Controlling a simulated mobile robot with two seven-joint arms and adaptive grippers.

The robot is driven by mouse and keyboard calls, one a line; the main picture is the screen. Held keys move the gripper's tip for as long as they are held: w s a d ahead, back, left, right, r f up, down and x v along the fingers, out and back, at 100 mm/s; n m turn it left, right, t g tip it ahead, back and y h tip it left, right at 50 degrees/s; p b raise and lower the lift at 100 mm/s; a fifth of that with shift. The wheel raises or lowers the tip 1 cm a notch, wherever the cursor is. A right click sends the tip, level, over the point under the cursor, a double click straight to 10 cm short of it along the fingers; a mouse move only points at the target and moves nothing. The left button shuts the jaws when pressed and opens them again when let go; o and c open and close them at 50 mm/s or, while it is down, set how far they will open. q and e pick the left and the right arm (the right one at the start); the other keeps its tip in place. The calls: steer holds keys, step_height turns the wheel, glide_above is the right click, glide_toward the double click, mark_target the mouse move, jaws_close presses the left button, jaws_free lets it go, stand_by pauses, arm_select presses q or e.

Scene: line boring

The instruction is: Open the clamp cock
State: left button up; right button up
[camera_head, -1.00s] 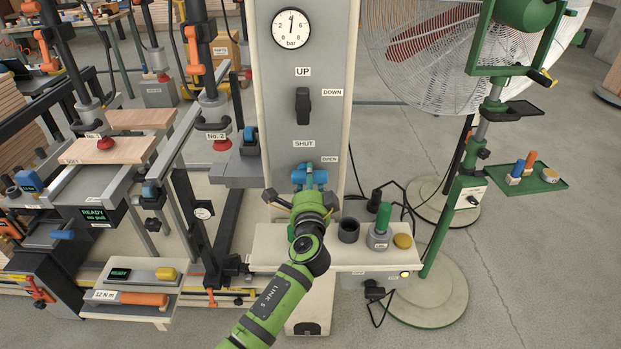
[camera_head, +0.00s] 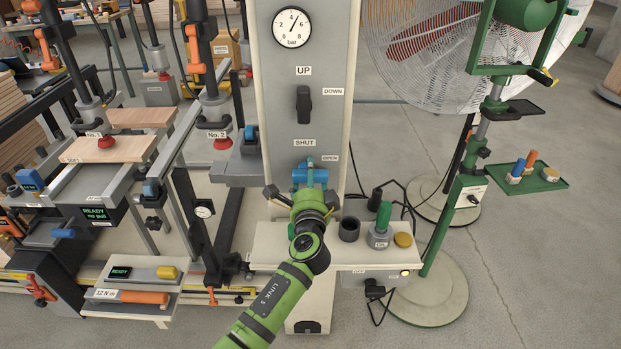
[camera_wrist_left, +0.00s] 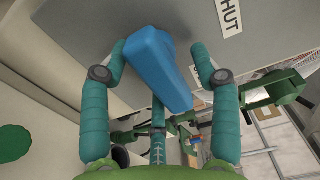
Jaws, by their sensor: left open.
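The clamp cock has a blue handle (camera_head: 299,177) on the front of the grey column, just below the SHUT label (camera_head: 304,142) and beside the OPEN label (camera_head: 330,158). My left gripper (camera_head: 304,188) is open in front of it and hides part of it. In the left wrist view, the blue handle (camera_wrist_left: 160,62) lies between the spread teal fingers of my left gripper (camera_wrist_left: 161,72), with visible gaps on both sides. The cock's exact turn is hard to tell. My right gripper is not in view.
Above the cock are a black UP/DOWN lever (camera_head: 303,104) and a pressure gauge (camera_head: 292,27). A shelf (camera_head: 270,253) below holds a black cup (camera_head: 349,229), a green-topped container (camera_head: 381,227) and a yellow cap (camera_head: 403,240). A large fan (camera_head: 425,60) stands at the right.

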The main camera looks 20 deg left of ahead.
arm_select(q)
steer(key=shift+s+f, duration=0.1)
steer(key=v, duration=1.1)
steer(key=shift+s, duration=0.35)
steer(key=shift+d, duration=0.15)
